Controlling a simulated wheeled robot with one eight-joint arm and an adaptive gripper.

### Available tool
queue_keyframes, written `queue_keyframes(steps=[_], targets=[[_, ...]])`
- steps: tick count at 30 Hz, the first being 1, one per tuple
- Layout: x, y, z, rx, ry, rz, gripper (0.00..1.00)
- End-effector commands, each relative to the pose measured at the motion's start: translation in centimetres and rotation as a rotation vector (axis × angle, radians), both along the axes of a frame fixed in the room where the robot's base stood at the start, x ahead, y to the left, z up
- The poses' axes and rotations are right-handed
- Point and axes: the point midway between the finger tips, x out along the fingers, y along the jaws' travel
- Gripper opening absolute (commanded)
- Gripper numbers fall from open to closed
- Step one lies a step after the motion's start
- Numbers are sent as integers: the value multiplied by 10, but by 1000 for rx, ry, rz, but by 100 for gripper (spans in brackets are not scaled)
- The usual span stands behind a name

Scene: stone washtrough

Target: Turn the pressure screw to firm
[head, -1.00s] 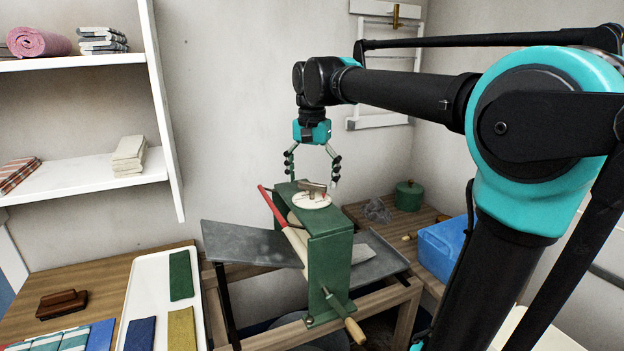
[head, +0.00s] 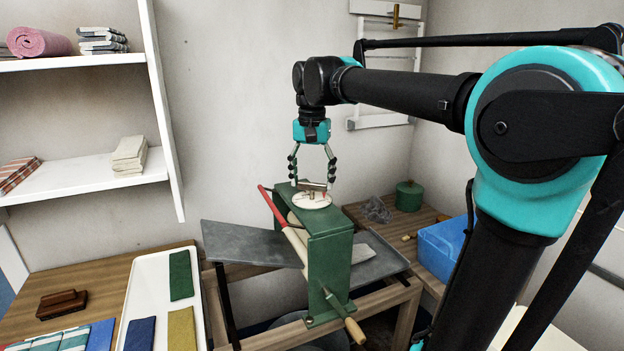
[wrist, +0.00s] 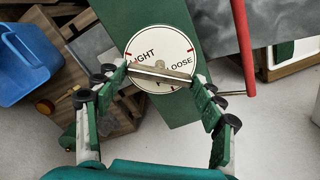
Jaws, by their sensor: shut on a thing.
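The green mangle frame (head: 330,262) stands over a grey board. On its top is a white round dial (head: 311,201) with a metal crossbar (head: 313,185), the pressure screw's handle, above it. In the wrist view the dial (wrist: 150,45) reads "LIGHT" at left and "LOOSE" at right, with red marks; lettering at its lower edge is partly hidden by the crossbar (wrist: 160,72). My gripper (head: 313,184) points down from above and is shut on the crossbar, one finger at each end; the wrist view shows the fingertips (wrist: 163,77) there too.
A blue box (head: 443,245) and a green lidded pot (head: 409,195) stand to the right. A white tray with folded cloths (head: 142,290) lies at left.

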Motion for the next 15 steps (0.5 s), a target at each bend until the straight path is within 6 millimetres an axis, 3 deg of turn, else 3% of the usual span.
queue_keyframes(steps=[15], targets=[[0,0,0,-1,0,459,40]])
